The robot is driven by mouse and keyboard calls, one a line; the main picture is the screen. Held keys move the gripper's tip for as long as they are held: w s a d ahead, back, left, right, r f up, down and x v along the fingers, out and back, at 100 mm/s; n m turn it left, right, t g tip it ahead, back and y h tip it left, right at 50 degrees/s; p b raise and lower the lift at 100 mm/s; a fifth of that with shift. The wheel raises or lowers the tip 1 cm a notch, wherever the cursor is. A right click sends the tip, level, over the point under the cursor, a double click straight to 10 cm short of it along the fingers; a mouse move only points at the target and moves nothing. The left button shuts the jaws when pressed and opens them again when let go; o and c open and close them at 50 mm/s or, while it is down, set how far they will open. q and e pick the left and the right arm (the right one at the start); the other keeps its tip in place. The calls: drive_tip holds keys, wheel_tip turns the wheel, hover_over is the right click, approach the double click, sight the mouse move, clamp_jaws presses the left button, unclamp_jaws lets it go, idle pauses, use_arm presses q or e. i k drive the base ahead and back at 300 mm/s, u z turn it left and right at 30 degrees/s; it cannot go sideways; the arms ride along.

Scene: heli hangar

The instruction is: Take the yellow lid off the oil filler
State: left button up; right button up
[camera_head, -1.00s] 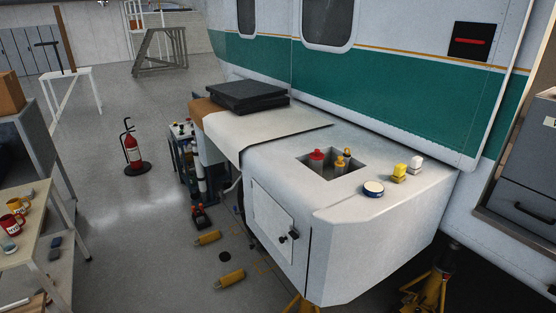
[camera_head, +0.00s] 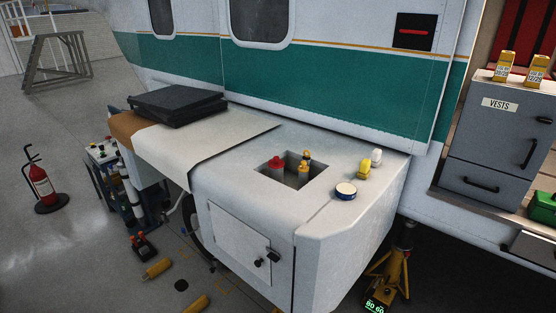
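The helicopter's white sponson (camera_head: 235,195) has a square recess (camera_head: 318,184) in its top. Inside stand a red cap (camera_head: 276,164) and two yellow-orange caps, one at the back (camera_head: 306,158) and one in front (camera_head: 302,170). I cannot tell which of the yellow ones is the oil filler lid. To the right of the recess, on the sponson top, are a round blue-and-white tin (camera_head: 346,191), a yellow block-like item (camera_head: 364,169) and a small white item (camera_head: 376,156). Neither of my grippers is in view.
Black flat cases (camera_head: 178,105) lie on the sponson's left part. A fire extinguisher (camera_head: 41,185) and a cart (camera_head: 120,180) stand left. A yellow jack (camera_head: 393,265) stands below right. A grey vests cabinet (camera_head: 495,140) is at right. Open floor lies at left.

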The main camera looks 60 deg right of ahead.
sight(303, 163)
drive_tip(key=i, duration=2.3)
drive_tip(key=z, duration=2.6)
